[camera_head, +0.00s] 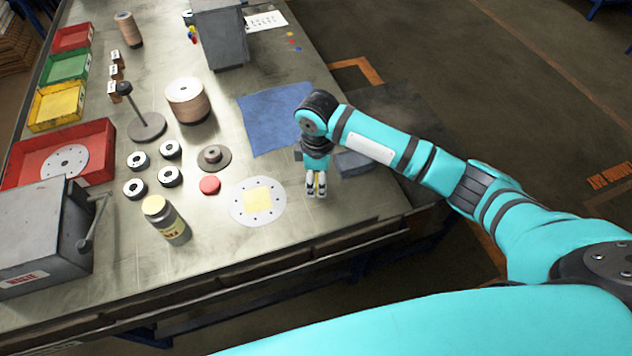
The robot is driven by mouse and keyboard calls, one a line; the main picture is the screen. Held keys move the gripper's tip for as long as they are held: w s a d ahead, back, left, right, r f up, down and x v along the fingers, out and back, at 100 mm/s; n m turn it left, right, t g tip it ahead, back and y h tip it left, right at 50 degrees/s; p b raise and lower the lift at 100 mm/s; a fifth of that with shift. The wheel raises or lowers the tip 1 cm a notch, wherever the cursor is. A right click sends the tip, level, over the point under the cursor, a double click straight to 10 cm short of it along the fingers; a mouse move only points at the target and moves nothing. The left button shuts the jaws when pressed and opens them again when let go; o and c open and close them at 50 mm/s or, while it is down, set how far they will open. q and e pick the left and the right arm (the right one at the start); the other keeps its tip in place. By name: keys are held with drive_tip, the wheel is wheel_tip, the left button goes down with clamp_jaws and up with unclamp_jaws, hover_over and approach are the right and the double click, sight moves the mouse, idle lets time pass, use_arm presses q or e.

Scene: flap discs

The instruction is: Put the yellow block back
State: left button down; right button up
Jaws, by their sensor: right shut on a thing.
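My right gripper (316,190) points down over the near right part of the workbench, just right of the white disc. Its fingers are shut on a small yellow block, of which only a thin strip shows between them (316,181). I cannot tell whether the block touches the bench. Small red, blue and yellow pieces (192,36) sit close together at the back, beside a grey box-shaped unit. Small coloured spots (291,41) lie near the far right edge. My left gripper is not in view.
A white holed disc (238,207) with a pale yellow square is left of the gripper. A blue cloth (270,115) lies behind it. A labelled jar (166,220), black-and-white rings, a spindle stand (146,127) and coloured bins (57,106) fill the left. The bench's front edge is close.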

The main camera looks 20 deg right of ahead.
sight(316, 186)
drive_tip(key=shift+w, duration=0.35)
wheel_tip(316, 186, down, 3)
drive_tip(key=shift+f+p, duration=0.1)
drive_tip(key=shift+p, duration=0.55)
drive_tip(key=shift+f, duration=0.2)
drive_tip(key=shift+f, duration=0.2)
drive_tip(key=o, duration=1)
drive_tip(key=shift+r, duration=0.1)
wheel_tip(316, 186, up, 12)
drive_tip(key=shift+r+b, duration=0.15)
drive_tip(key=shift+b, duration=0.75)
